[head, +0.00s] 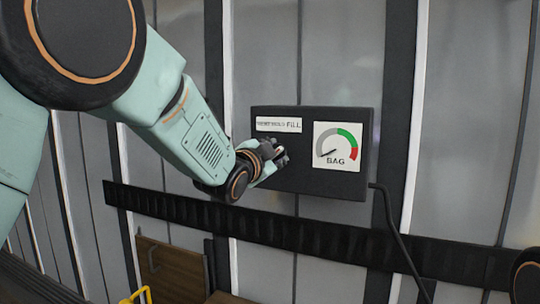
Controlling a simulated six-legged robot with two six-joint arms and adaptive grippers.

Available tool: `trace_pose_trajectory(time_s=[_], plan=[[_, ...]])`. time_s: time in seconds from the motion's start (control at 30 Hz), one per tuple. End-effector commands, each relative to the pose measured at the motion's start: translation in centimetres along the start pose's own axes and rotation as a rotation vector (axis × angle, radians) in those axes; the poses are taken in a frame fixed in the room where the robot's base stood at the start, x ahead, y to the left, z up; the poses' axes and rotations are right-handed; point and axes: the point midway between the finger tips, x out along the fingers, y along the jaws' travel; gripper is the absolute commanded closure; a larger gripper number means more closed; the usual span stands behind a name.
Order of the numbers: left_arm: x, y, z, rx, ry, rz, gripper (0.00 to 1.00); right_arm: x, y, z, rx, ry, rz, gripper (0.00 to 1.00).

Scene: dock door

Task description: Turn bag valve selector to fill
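A black valve panel (310,188) is mounted on the wall in the middle of the head view. A white label (279,125) at its upper left ends in "FILL"; its other words are too small to read surely. A gauge marked "BAG" (338,146) is on its right half, its needle pointing to the lower left. My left gripper (280,157) is at the panel's left half, just below the label. The selector is not distinguishable there and may be hidden by the gripper. I cannot tell whether the fingers are closed on it. My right gripper is not in view.
A dark ribbed rail (340,237) crosses the wall below the panel. A black hose (400,235) runs down from the panel's lower right. A brown board (170,268) and a yellow bar (137,296) are at the lower left.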

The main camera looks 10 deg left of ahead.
Motion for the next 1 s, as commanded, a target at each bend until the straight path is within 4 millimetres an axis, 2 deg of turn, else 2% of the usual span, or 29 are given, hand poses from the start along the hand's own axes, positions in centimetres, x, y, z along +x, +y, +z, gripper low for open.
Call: trace_pose_trajectory(time_s=[0.17, 0.7, 1.0], plan=[[-1.5, -0.1, 0.0, 0.000, 0.000, -0.001, 0.64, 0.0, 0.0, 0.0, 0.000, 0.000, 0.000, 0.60], [-10.0, -0.1, -0.1, 0.000, 0.001, -0.001, 0.64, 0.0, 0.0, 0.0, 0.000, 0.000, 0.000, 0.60], [-11.9, -0.1, -0.1, 0.000, 0.001, -0.001, 0.64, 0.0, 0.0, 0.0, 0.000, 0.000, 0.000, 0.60]])
